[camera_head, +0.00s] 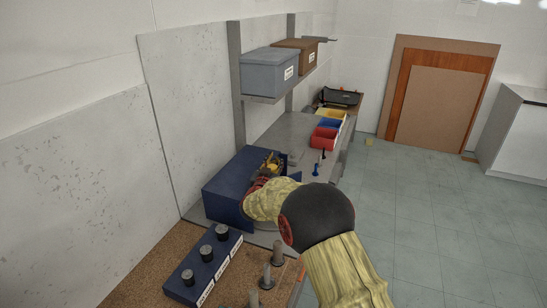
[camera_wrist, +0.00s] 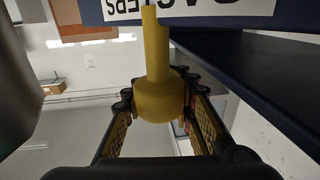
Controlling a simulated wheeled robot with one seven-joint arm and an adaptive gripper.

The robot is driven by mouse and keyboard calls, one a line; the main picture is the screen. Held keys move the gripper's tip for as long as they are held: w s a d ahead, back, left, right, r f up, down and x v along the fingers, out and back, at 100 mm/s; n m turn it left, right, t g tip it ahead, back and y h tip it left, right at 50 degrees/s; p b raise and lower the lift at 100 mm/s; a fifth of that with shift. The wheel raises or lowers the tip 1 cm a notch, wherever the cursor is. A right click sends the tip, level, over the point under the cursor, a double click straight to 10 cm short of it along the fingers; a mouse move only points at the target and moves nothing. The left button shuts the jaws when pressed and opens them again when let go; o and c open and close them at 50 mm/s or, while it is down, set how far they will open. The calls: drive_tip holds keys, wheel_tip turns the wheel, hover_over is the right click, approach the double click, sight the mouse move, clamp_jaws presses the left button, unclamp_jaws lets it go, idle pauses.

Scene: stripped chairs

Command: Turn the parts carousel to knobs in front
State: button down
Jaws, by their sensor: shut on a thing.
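The parts carousel (camera_head: 222,192) is a dark blue box-like body on the bench by the wall in the head view. In the wrist view a dark blue panel of it (camera_wrist: 275,22) crosses the top, with a white label that appears upside down and reads "CASTERS". My gripper (camera_wrist: 159,98) is shut on a yellow handle (camera_wrist: 156,55), a stepped post running down from the label. In the head view my gripper (camera_head: 270,168) is at the carousel's right side, and my arm hides part of that side. I cannot make out a knobs label in either view.
A dark blue block (camera_head: 203,266) with several black knobs and grey pegs (camera_head: 267,272) stand on the near cork-like top. Red, blue and yellow bins (camera_head: 326,136) are farther along the bench. A shelf above holds a grey box (camera_head: 268,72) and a brown box (camera_head: 298,53). The floor at right is clear.

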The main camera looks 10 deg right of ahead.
drive_tip(key=shift+s+d+r+m+g+h+p, duration=0.1)
drive_tip(key=shift+m+g+h+p, duration=0.25)
drive_tip(key=shift+h+p, duration=0.2)
drive_tip(key=shift+s+d+m+g+h+p, duration=0.1)
drive_tip(key=shift+m+g+h+p, duration=0.15)
drive_tip(key=shift+m+h+p, duration=0.25)
drive_tip(key=shift+d+h, duration=0.1)
drive_tip(key=shift+h, duration=0.15)
drive_tip(key=c, duration=1.4)
unclamp_jaws()
wheel_tip(320, 180, up, 10)
drive_tip(key=shift+f, duration=0.1)
